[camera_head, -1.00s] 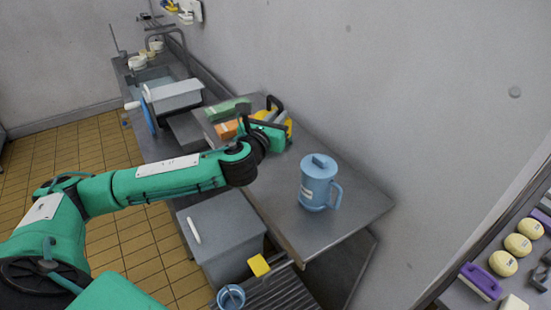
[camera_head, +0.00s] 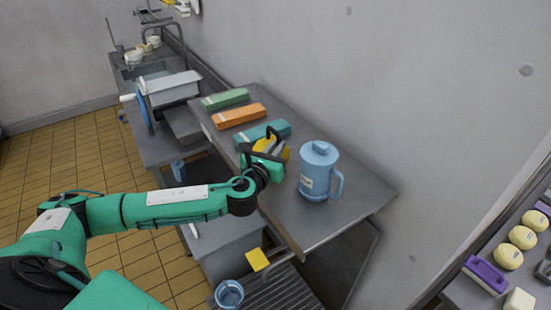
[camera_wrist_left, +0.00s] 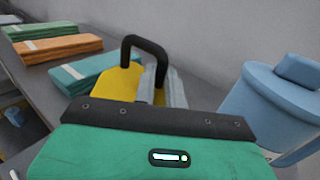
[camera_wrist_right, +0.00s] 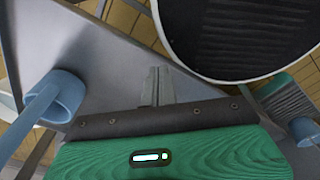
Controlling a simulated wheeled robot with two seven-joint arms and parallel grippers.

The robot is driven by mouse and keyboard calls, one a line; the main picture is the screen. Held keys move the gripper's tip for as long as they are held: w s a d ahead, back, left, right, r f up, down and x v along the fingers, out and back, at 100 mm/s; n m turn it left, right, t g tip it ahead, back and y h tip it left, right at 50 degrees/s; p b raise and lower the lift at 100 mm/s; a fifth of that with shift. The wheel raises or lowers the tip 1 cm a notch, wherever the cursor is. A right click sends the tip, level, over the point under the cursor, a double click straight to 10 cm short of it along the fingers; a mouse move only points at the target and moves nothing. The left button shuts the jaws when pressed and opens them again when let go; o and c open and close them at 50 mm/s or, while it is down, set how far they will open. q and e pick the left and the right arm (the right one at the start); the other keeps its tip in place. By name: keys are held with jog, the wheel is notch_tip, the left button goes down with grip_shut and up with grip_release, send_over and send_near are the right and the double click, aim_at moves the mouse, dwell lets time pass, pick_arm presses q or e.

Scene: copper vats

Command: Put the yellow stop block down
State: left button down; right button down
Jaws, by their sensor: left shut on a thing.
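The yellow stop block (camera_head: 283,151) has a black loop handle and is at my left gripper (camera_head: 266,163), over the steel table beside the blue lidded jug (camera_head: 320,172). In the left wrist view, the yellow block (camera_wrist_left: 118,84) and its black handle show behind the fingers of my left gripper (camera_wrist_left: 157,88), which is shut on it. The gripper hides part of the block, and I cannot tell whether its underside touches the table. My right gripper (camera_wrist_right: 157,84) shows only in the right wrist view, with its fingers together and nothing between them.
Bare tabletop lies in front of and right of the jug. A grey bin stands below the table's front edge.

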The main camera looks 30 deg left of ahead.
pick_arm(q)
jog(key=shift+f+b, duration=0.3)
jog(key=shift+f, duration=0.4)
jog(key=shift+f, duration=0.15)
jog(key=c, duration=1.5)
grip_release()
jog(key=shift+o, duration=0.2)
